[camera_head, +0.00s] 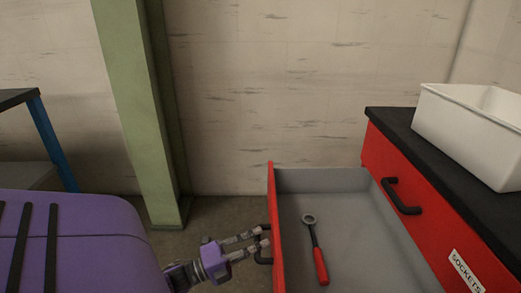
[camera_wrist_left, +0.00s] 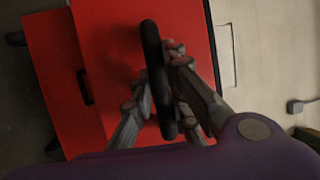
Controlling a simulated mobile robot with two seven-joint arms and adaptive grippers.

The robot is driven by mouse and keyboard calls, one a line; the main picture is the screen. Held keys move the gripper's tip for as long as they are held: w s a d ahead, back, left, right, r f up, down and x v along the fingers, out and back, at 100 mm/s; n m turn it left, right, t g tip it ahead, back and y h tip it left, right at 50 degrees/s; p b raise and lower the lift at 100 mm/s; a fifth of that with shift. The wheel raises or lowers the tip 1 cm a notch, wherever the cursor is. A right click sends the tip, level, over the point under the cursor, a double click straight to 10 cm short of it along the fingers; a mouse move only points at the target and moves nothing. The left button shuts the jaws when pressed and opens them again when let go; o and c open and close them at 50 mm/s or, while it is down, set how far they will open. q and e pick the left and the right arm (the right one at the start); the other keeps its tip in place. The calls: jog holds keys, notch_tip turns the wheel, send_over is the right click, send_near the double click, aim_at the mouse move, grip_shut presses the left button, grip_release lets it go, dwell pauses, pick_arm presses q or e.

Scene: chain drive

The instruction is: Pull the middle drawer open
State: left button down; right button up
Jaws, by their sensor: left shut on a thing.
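The drawer below the top one stands pulled far out of the red cabinet. Its red front (camera_head: 273,215) faces left and its grey inside (camera_head: 350,215) shows. My left gripper (camera_head: 262,236) is at the outer side of that front, shut on its black handle (camera_head: 264,260). In the left wrist view the handle (camera_wrist_left: 152,65) stands upright between the fingers, in front of a red panel. The head view hides part of the handle behind the fingers. My right gripper is in neither view.
A wrench with a red grip (camera_head: 320,265) lies in the open drawer. The top drawer's handle (camera_head: 400,198) is beside a "SOCKETS" label (camera_head: 465,270). A white bin (camera_head: 470,130) stands on the black cabinet top (camera_head: 400,125). A green post (camera_head: 145,110) stands left of the drawer.

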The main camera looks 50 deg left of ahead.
pick_arm(q)
jog(key=c, duration=1.7)
grip_release()
jog(key=shift+s, duration=0.1)
jog(key=v, duration=1.2)
